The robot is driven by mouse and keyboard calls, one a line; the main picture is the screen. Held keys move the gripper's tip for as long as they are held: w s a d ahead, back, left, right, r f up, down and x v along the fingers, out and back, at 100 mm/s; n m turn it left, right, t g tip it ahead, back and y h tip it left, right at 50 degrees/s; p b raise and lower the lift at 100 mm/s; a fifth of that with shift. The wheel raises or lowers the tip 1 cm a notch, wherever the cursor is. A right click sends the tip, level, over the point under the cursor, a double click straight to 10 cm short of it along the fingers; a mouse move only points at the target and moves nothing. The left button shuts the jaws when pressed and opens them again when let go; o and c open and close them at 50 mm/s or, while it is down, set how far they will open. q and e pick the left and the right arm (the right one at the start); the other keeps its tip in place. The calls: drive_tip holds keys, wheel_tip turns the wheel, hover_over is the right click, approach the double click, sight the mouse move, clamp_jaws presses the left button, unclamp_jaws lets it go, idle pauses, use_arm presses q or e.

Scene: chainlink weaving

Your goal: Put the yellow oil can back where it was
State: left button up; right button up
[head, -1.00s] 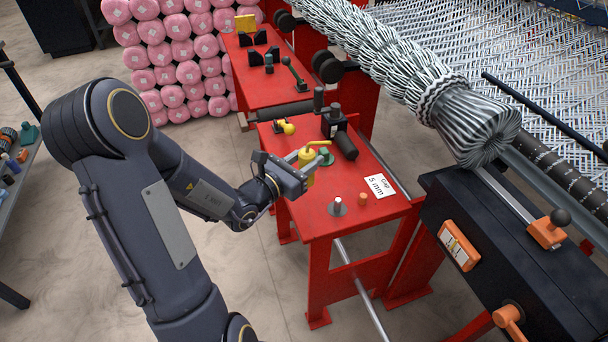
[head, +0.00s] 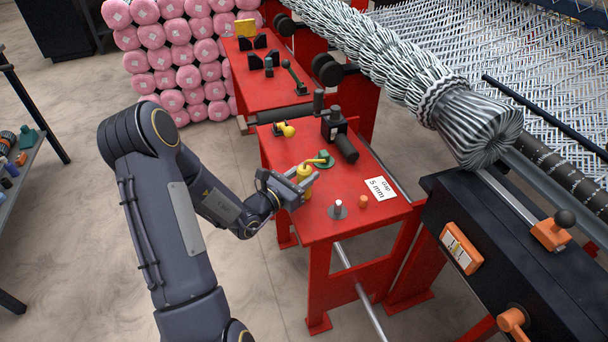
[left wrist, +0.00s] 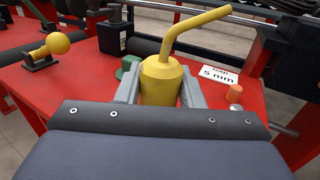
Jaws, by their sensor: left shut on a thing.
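The yellow oil can (head: 306,190) is between the fingers of my left gripper (head: 303,183), over the front left part of the red table (head: 325,220). In the left wrist view the can (left wrist: 161,82) stands upright between the two grey fingers, its bent spout pointing up and to the right. My left gripper is shut on it. The can's lower part is hidden, so I cannot tell whether it touches the table. A green round piece (head: 324,159) lies just beyond the can. My right gripper is not in view.
A yellow-knobbed lever (head: 287,130) and a black device (head: 341,140) stand at the table's back. A metal peg (head: 337,209), an orange piece (head: 363,201) and a "Gap 5 mm" card (head: 380,188) are to the right.

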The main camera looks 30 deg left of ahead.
use_arm(q)
drive_tip(key=shift+f, duration=0.2)
drive_tip(key=o, duration=1)
drive_tip(key=shift+o, duration=0.3)
drive_tip(key=shift+r, duration=0.1)
